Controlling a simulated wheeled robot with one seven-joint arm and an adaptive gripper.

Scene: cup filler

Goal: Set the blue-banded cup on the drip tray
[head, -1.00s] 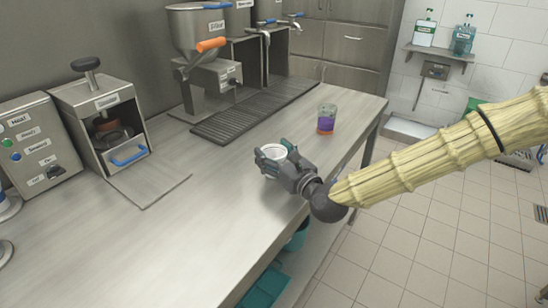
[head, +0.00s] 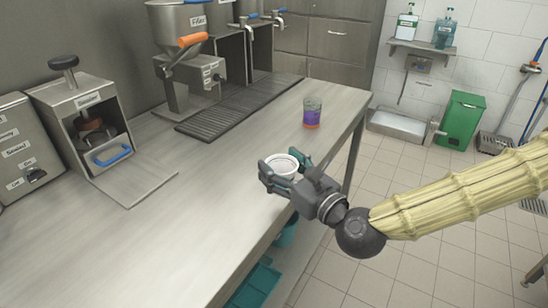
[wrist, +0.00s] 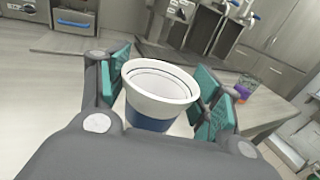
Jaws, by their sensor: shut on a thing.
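The blue-banded cup (wrist: 152,100) is white with a blue band on its lower part. It is upright and empty inside, between the teal pads of my gripper (head: 283,172). My gripper is shut on the cup, which also shows in the head view (head: 281,161), above the front edge of the counter. How far its base is from the counter top cannot be told. The drip tray (head: 240,107) is a long dark ribbed strip on the counter, beyond and to the left of the cup, below the filler (head: 182,50) and the taps.
A clear cup with purple and orange contents (head: 312,113) stands near the counter's right edge. A press machine with a blue handle (head: 95,130) and a control box (head: 22,155) stand at the left. The counter (head: 190,220) between them and my gripper is clear.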

